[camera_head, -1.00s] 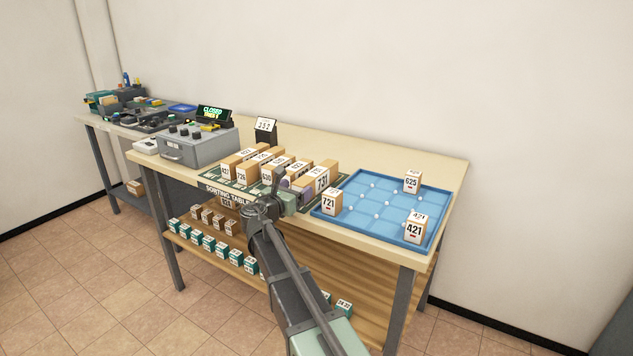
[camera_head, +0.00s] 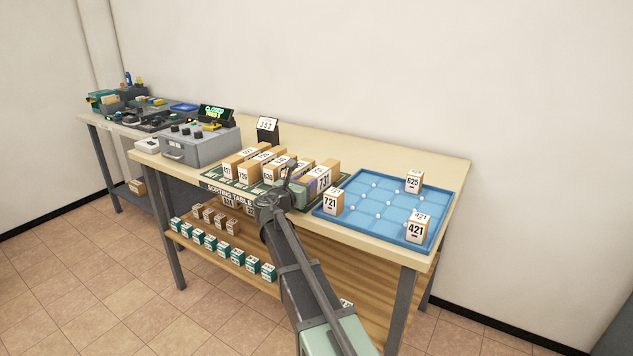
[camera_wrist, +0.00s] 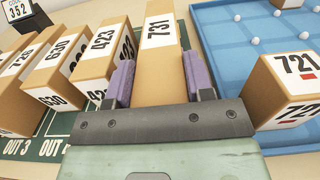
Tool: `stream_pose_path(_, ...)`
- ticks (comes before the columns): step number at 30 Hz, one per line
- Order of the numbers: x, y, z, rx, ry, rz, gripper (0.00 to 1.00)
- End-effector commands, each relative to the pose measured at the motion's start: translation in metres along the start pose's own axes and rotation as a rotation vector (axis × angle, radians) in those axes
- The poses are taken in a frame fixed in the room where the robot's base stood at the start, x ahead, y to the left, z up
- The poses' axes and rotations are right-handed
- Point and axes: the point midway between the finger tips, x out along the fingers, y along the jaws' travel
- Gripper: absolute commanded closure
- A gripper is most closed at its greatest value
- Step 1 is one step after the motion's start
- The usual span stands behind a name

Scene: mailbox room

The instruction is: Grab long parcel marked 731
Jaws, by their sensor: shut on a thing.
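The long parcel marked 731 (camera_wrist: 158,62) is a brown box with a white label on top. It lies at the right end of the row on the sorting mat, and it also shows in the head view (camera_head: 325,178). My gripper (camera_wrist: 156,84) has its two purple-padded fingers on either side of this parcel, shut on it near its front end. In the head view my gripper (camera_head: 305,186) is at the parcel's front, and my arm hides part of it. The parcel's underside is hidden, so I cannot tell whether it is lifted.
Long parcel 423 (camera_wrist: 103,58) stands close on the left, with parcel 630 (camera_wrist: 60,70) beyond it. The blue tray (camera_head: 375,200) is just right, holding short parcels 721 (camera_head: 333,202), 625 (camera_head: 414,181) and 421 (camera_head: 416,229). A 352 display (camera_head: 267,129) stands behind the row.

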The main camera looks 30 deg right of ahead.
Motion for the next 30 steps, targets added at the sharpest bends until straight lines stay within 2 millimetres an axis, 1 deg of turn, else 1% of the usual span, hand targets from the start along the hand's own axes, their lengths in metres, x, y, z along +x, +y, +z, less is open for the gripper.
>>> stream_pose_path(5, 0.000, 0.000, 0.002, 0.000, 0.000, 0.000, 0.88)
stream_pose_path(8, 0.000, 0.000, 0.009, 0.000, 0.000, 0.000, 0.88)
stream_pose_path(11, 0.000, 0.000, 0.020, 0.000, 0.000, 0.000, 0.88)
stream_pose_path(14, 0.000, 0.000, 0.039, 0.000, -0.001, 0.000, 0.88)
stream_pose_path(17, 0.000, 0.000, 0.069, 0.000, -0.001, -0.001, 0.88)
stream_pose_path(20, 0.000, 0.000, 0.107, 0.000, -0.001, -0.001, 0.88)
stream_pose_path(21, 0.000, 0.000, 0.123, 0.000, -0.001, -0.001, 0.88)
stream_pose_path(24, 0.000, 0.000, 0.158, 0.000, -0.001, -0.001, 0.88)
stream_pose_path(27, 0.000, 0.000, 0.184, 0.000, -0.001, -0.002, 0.88)
stream_pose_path(30, 0.000, 0.000, 0.199, 0.000, -0.001, -0.002, 0.88)
